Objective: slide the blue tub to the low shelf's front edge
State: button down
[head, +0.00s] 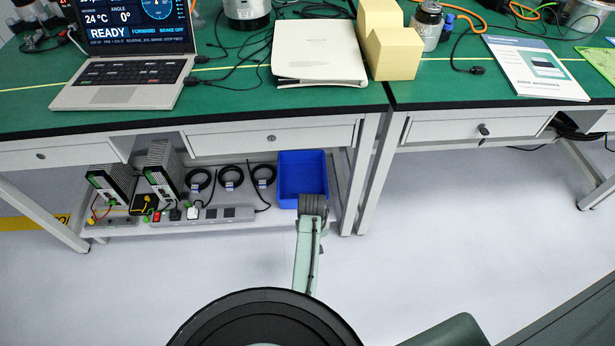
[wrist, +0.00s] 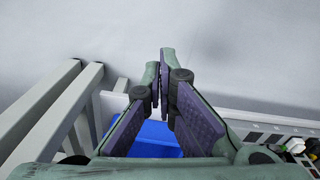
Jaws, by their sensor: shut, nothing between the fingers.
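The blue tub (head: 302,172) stands at the right end of the low shelf (head: 258,219) under the left bench, beside its right leg. My arm reaches to the tub's front, and its dark wrist covers part of the tub's near edge in the head view. My gripper (wrist: 160,72) is shut and empty in the wrist view. Blue parts of the tub (wrist: 152,138) show below and between the fingers there, with much of it hidden behind them. Whether the fingers touch the tub I cannot tell.
Left of the tub are several black cable coils (head: 231,177), a grey power strip (head: 201,216) and two drive units (head: 160,170). A drawer (head: 270,138) hangs above the shelf. Grey bench legs (wrist: 50,110) stand close at the left in the wrist view. The front floor is clear.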

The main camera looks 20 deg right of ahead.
aim_at(305, 171)
jog(key=i+l, duration=0.25)
jog(key=i, duration=0.25)
jog(key=i+l, duration=0.2)
jog(key=i, duration=0.3)
